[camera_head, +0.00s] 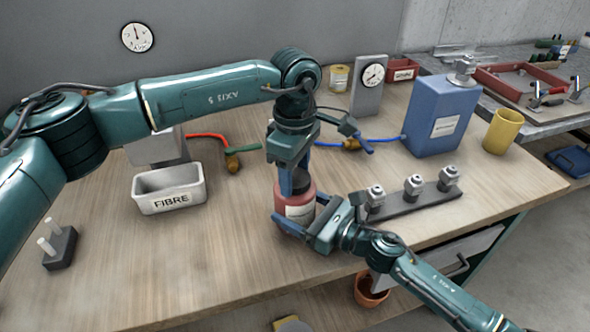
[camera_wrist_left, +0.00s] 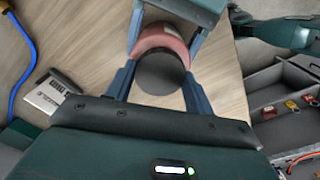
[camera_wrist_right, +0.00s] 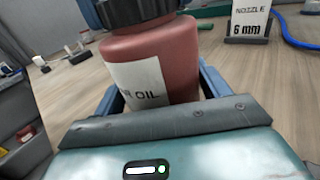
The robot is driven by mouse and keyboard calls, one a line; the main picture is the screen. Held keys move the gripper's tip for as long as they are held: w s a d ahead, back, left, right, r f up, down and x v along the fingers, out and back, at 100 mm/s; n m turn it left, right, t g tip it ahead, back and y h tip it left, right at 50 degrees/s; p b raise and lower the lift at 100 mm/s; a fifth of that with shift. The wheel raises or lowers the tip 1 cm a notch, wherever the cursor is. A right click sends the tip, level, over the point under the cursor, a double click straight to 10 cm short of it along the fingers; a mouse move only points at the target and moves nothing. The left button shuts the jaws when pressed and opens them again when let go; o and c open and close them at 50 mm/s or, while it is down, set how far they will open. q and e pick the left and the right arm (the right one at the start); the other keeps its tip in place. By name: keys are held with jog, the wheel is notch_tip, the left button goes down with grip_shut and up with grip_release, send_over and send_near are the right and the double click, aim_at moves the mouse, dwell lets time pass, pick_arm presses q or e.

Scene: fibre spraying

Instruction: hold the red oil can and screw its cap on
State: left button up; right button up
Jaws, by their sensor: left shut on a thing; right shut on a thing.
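The red oil can (camera_head: 297,206) stands upright near the table's front edge. Its white label, partly reading "OIL", shows in the right wrist view, where the can (camera_wrist_right: 168,58) fills the middle. My right gripper (camera_head: 305,222) is shut on the can's body from the front right. The black cap (camera_wrist_left: 160,72) is on top of the can, and its lower part shows in the right wrist view (camera_wrist_right: 137,10). My left gripper (camera_head: 294,186) points down from above and is shut on the cap. I cannot tell how far the cap is threaded.
A black rack (camera_head: 412,204) with several metal fittings is close to the right. The white FIBRE bin (camera_head: 170,190) stands left, a blue container (camera_head: 441,118) back right. A small peg block (camera_head: 59,250) is far left. The front left tabletop is clear.

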pick_arm(q)
jog(key=m, duration=0.4)
jog(key=shift+m, duration=0.3)
jog(key=o, duration=1.2)
jog(key=shift+c, duration=0.2)
notch_tip(320, 180, up, 12)
pick_arm(e)
jog(key=o, duration=2)
jog(key=shift+c, duration=0.2)
